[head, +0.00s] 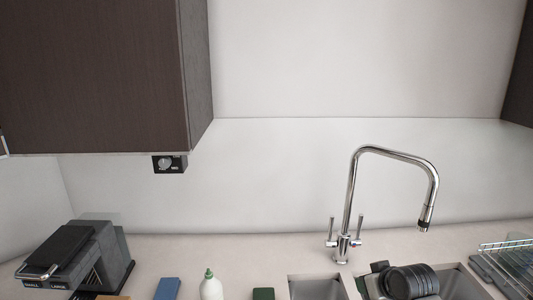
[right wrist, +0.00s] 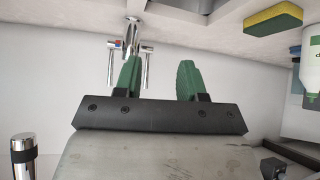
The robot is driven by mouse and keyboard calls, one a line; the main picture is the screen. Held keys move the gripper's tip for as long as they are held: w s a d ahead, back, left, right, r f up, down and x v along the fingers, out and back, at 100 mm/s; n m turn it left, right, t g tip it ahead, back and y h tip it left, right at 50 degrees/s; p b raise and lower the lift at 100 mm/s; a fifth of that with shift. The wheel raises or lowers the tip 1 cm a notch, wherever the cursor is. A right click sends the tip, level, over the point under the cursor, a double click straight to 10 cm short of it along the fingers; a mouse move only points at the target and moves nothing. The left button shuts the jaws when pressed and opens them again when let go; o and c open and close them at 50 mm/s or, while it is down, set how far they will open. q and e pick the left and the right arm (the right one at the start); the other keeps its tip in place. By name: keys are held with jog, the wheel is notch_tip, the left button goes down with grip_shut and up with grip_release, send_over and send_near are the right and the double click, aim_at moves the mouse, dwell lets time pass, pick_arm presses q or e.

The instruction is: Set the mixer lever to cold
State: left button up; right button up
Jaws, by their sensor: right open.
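A chrome mixer tap (head: 347,200) with a tall bent spout stands behind the sink in the head view. It has two upright levers, a left lever (head: 331,229) and a right lever (head: 360,226). The right wrist view shows the scene upside down, with one lever (right wrist: 111,62) left of the other lever (right wrist: 145,68). A small red and blue mark shows near the levers. My right gripper (right wrist: 158,68) is open and empty, with green finger pads. Its left finger partly covers the tap; contact cannot be told. My left gripper is not in view.
A white bottle (head: 211,287) and a green sponge (head: 263,294) stand left of the sink; the sponge (right wrist: 273,18) shows yellow in the wrist view. A dish rack (head: 513,262) is at the right. A dark cupboard (head: 95,75) hangs upper left. The counter behind the sponge is clear.

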jog(key=s+a+f+g, duration=0.1)
jog(key=s+f, duration=0.2)
jog(key=s, duration=0.3)
jog(key=s+a+f+g, duration=0.1)
jog(key=s+a+f, duration=0.1)
jog(key=s, duration=0.5)
jog(key=s+a+f+g+h, duration=0.1)
jog(key=s+f, duration=0.3)
jog(key=s, duration=0.3)
jog(key=shift+a+f, duration=0.35)
jog(key=shift+a, duration=0.05)
jog(key=s+m+g+h, duration=0.1)
jog(key=s+g, duration=0.1)
jog(key=s, duration=1.5)
notch_tip(320, 180, down, 29)
jog(key=g+b, duration=0.1)
jog(key=b, duration=0.1)
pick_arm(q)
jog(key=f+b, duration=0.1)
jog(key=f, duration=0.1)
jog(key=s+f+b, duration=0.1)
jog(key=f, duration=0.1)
pick_arm(e)
jog(key=s+d+f+g, duration=0.1)
jog(key=s+d+f, duration=0.1)
jog(key=s+f, duration=1.4)
jog(key=shift+s+d+f+g, duration=0.15)
jog(key=shift+s+g, duration=0.1)
jog(key=shift+g, duration=0.05)
